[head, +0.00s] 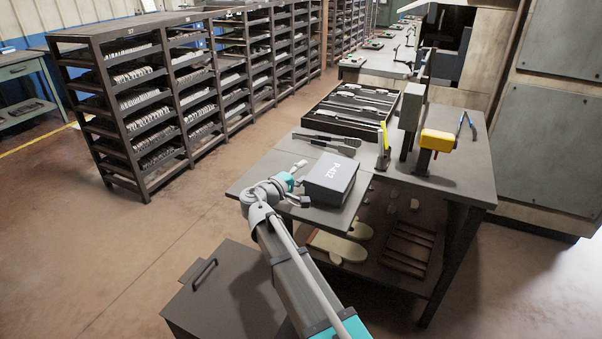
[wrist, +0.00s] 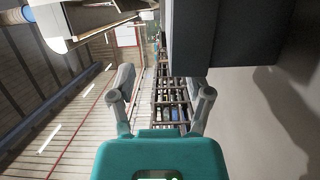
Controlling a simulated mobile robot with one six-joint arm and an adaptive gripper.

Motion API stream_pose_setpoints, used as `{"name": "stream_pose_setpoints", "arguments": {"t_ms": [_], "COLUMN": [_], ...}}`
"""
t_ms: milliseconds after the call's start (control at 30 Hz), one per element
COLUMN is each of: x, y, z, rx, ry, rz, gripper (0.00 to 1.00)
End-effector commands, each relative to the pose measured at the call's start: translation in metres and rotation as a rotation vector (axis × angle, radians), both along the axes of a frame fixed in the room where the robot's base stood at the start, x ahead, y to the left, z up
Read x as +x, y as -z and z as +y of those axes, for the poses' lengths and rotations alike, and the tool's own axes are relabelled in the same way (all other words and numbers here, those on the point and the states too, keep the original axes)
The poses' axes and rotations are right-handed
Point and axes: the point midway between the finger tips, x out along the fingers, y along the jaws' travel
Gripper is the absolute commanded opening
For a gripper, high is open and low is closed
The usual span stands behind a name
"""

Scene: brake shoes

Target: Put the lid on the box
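A dark grey box (head: 331,177) marked P-422 sits on the near left part of the workbench. The marked face is its top, and it looks covered. I cannot tell whether that face is a separate lid, and I see no other clear lid. My gripper (head: 300,183) is just left of the box, low over the bench's left edge. In the wrist view my gripper (wrist: 162,97) is open, with nothing between its fingers. A dark boxy shape (wrist: 188,40), likely the same box, fills the top there, beyond the right finger. I cannot tell whether they touch.
The workbench (head: 455,180) holds a tray of tools (head: 352,108), a yellow device (head: 437,140) on a stand, and dark flat tools (head: 326,140) behind the box. Its lower shelf holds several parts. Tall racks (head: 140,95) stand left across a clear floor.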

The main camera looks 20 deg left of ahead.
Motion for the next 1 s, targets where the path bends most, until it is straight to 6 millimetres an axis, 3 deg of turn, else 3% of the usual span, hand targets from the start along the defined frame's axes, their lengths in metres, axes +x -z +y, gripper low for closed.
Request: {"name": "stream_pose_setpoints", "arguments": {"t_ms": [367, 667, 1000], "x": [0.000, 0.000, -0.051], "y": [-0.001, -0.015, -0.012], "z": [0.000, 0.000, 0.018], "rx": [0.000, 0.000, 0.000], "ry": [0.000, 0.000, -0.003], "rz": [0.000, 0.000, 0.000], "gripper": [0.67, 0.67, 0.67]}}
